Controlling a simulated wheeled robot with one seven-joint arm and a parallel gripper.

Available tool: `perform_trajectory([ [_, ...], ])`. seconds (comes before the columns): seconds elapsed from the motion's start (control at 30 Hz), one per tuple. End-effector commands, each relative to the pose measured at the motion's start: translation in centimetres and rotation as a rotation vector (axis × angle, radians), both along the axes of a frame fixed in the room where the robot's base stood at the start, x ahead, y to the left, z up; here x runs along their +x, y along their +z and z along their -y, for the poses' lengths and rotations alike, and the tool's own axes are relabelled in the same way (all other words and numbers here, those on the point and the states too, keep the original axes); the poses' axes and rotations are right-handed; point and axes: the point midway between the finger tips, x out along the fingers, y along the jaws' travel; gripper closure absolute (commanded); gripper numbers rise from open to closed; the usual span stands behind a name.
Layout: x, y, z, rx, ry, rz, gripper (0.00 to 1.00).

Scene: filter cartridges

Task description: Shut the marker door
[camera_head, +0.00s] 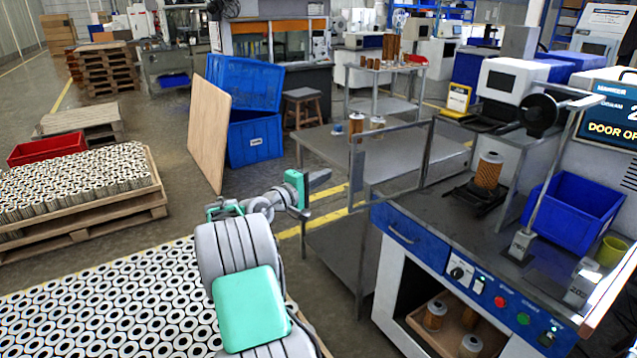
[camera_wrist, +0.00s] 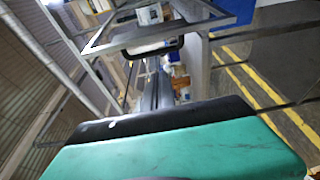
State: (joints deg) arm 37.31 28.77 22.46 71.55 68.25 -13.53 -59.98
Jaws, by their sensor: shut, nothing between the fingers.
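The marker (camera_head: 420,238) is the bench with a blue front panel at the right. Its screen (camera_head: 612,118) reads "DOOR OP", cut off by the picture edge. The marker door (camera_head: 393,127), a thin grey see-through frame, stands open at the bench's left end. Its frame (camera_wrist: 185,25) and a dark bar handle (camera_wrist: 152,52) show in the wrist view. My gripper (camera_head: 318,180) is shut and empty, left of the door and apart from it. A filter cartridge (camera_head: 488,170) stands upright on the black fixture inside the marker.
A grey table (camera_head: 330,145) stands behind my gripper, with cartridges on it. A blue bin (camera_head: 572,212) sits on the marker's bench. A pallet of cartridges (camera_head: 110,300) lies at the lower left. A wooden board (camera_head: 207,130) leans against blue crates (camera_head: 253,140).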

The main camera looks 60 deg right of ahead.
Motion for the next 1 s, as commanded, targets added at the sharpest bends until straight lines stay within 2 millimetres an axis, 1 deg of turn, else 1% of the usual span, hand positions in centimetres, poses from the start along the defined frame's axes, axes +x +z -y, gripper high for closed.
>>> perform_trajectory([
  [0.03,-0.4,0.0,1.1,0.0,-0.004,0.002,1.0],
  [0.1,-0.6,0.0,2.5,0.0,-0.003,0.001,1.0],
  [0.27,-1.2,0.0,5.4,-0.001,-0.001,0.003,1.0],
  [0.3,-1.9,0.2,4.7,0.001,0.0,0.001,1.0],
  [0.4,-3.1,0.1,3.8,0.001,0.002,0.002,1.0],
  [0.53,-4.2,0.1,3.2,0.0,0.002,0.003,1.0],
  [1.0,-4.6,0.1,2.9,0.001,0.007,0.003,1.0],
])
